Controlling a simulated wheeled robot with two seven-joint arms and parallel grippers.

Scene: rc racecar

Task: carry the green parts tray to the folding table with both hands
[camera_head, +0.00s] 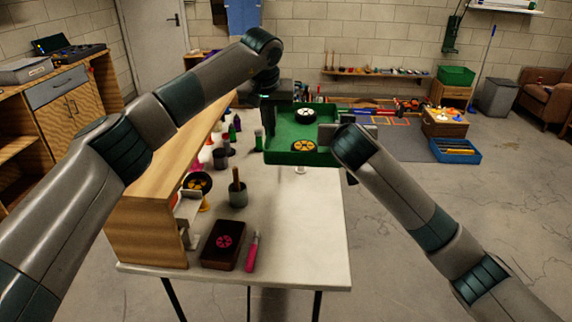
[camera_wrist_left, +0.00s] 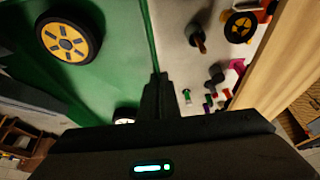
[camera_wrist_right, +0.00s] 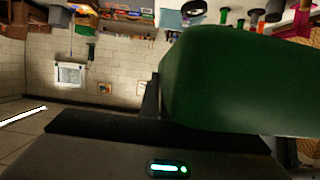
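The green parts tray (camera_head: 285,157) is between my two grippers at the far end of a white table (camera_head: 300,235). It holds a yellow-hubbed wheel (camera_head: 304,147) and a white-hubbed wheel (camera_head: 305,114). My left gripper (camera_head: 267,128) is at the tray's left wall; in the left wrist view its fingers (camera_wrist_left: 156,95) close over the green rim. My right gripper (camera_head: 330,135) is at the right wall; in the right wrist view a finger (camera_wrist_right: 151,98) lies against the green side (camera_wrist_right: 235,85). Whether the tray touches the table is unclear.
A wooden shelf (camera_head: 150,230) runs along the table's left side. Cups, a dark box (camera_head: 223,244) and a pink-handled tool (camera_head: 253,251) stand or lie on the table. A blue crate (camera_head: 455,151) and a small wooden stand (camera_head: 444,125) are on the floor beyond. Floor at right is open.

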